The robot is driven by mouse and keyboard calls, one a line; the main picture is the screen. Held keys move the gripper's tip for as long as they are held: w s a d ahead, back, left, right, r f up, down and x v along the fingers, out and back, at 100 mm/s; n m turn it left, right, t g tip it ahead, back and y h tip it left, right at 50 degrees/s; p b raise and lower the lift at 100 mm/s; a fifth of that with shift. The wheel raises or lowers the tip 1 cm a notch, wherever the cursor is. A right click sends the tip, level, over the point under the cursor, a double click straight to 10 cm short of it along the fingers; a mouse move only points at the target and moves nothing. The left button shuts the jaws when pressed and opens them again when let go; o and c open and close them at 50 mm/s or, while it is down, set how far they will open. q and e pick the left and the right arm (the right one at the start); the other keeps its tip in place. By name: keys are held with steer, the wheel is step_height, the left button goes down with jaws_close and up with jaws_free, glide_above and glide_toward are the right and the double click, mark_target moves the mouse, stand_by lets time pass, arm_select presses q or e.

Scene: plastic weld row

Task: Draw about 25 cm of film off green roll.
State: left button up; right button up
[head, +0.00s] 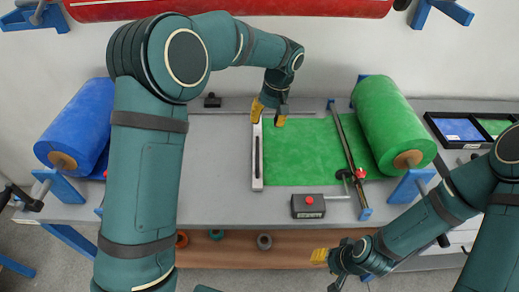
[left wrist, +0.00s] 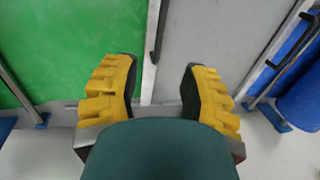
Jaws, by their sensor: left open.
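The green roll (head: 395,118) lies on its stand at the right of the table. A flat green film sheet (head: 305,155) reaches left from it over the table. Its left edge meets a slim silver bar (head: 257,178) with a dark slot or handle. My left gripper (head: 269,114) is open at the bar's far end. In the left wrist view the film (left wrist: 70,50) is on the left and the bar (left wrist: 149,70) shows between the open yellow fingers (left wrist: 160,92). I cannot tell whether they touch anything. My right gripper (head: 325,258) is near the table's front edge, its fingers partly hidden.
A blue roll (head: 80,125) stands at the left. A dark cross bar (head: 348,155) spans the film beside the green roll. A control box with a red button (head: 309,206) is at the front. The grey table (head: 218,165) is bare left of the silver bar.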

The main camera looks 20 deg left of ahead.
mark_target(257, 151)
arm_select(q)
steer(key=f+b, duration=0.1)
steer(key=f, duration=0.3)
steer(key=a+f, duration=0.1)
steer(key=f, duration=0.3)
steer(key=s+a+f+b, duration=0.1)
steer(key=f, duration=0.3)
steer(key=shift+a+f+b, duration=0.2)
steer(key=shift+b, duration=0.1)
steer(key=shift+c, duration=0.3)
jaws_close()
steer(key=shift+s+a, duration=0.1)
